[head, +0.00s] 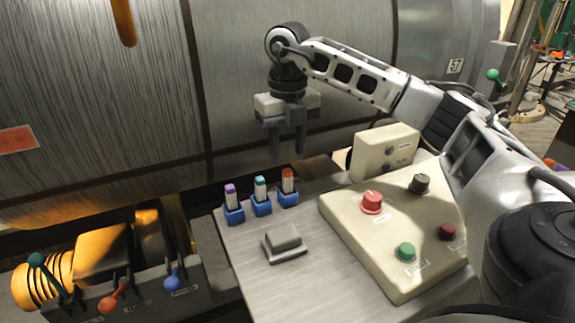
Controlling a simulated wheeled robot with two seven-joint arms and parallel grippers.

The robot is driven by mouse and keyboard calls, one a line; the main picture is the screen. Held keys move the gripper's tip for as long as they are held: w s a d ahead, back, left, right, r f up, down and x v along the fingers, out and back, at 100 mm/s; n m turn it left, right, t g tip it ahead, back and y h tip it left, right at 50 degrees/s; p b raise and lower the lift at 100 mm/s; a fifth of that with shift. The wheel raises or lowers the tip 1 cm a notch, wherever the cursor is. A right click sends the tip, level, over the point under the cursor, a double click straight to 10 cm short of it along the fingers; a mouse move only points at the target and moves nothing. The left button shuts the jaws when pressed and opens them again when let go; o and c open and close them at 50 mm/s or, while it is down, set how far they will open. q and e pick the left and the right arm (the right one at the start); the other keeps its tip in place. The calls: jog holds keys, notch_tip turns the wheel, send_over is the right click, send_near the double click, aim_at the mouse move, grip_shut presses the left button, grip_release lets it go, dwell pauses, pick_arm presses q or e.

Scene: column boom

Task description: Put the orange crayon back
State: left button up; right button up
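The orange crayon (288,182), red-orange with a pale band, stands upright in the rightmost of three small blue holders (288,199) at the far left edge of the grey metal counter (252,284). A purple crayon (230,195) and a teal crayon (261,187) stand in the other two holders. My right gripper (286,151) hangs above the holders, fingers pointing down, just above the orange crayon and apart from it. Its fingers are apart with nothing visible between them. My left gripper is not in view.
A cream control box (340,238) with a red knob, black knob and buttons covers the counter's right. A grey block (284,243) sits in front of the holders. A big metal cylinder (270,70) stands behind. Coloured levers (112,302) are at lower left.

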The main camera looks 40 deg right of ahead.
notch_tip(320, 180, up, 5)
dwell(0.8)
